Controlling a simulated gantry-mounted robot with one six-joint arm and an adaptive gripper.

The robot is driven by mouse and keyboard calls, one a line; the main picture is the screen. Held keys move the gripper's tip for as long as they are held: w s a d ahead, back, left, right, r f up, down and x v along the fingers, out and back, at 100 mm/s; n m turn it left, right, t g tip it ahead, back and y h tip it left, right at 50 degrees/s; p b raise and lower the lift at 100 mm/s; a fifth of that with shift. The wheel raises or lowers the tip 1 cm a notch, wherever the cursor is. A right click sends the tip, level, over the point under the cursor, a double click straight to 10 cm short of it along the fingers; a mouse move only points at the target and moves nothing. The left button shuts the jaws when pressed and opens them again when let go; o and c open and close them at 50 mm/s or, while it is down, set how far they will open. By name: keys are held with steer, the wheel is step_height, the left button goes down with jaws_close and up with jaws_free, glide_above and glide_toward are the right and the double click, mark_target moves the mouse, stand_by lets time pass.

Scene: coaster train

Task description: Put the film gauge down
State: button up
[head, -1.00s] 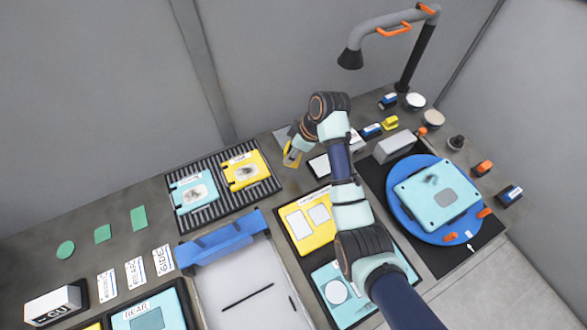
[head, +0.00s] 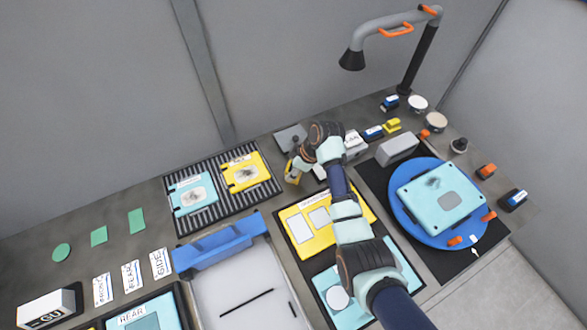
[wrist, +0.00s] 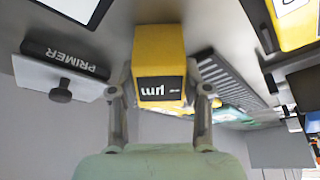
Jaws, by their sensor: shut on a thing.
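The film gauge is a yellow block with a small dark display reading "µm", seen close in the wrist view (wrist: 160,68). My gripper (wrist: 160,92) is shut on it, with one finger on each side. In the head view, the yellow gauge (head: 292,173) shows below my wrist, over the bench strip between the ribbed rack and the dark-framed panels. My gripper (head: 299,163) partly hides it there. I cannot tell whether its far end touches the bench.
A block labelled PRIMER (wrist: 65,72), with a knob, is left of the gauge in the wrist view. The ribbed rack (head: 213,211) holds a teal and a yellow plate. A grey flat pad (head: 290,137) lies behind my gripper. A blue turntable (head: 408,219) is right.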

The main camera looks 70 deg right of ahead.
steer(key=o, duration=1.3)
steer(key=p+v, duration=0.2)
steer(key=v, duration=1)
steer(key=shift+r, duration=0.2)
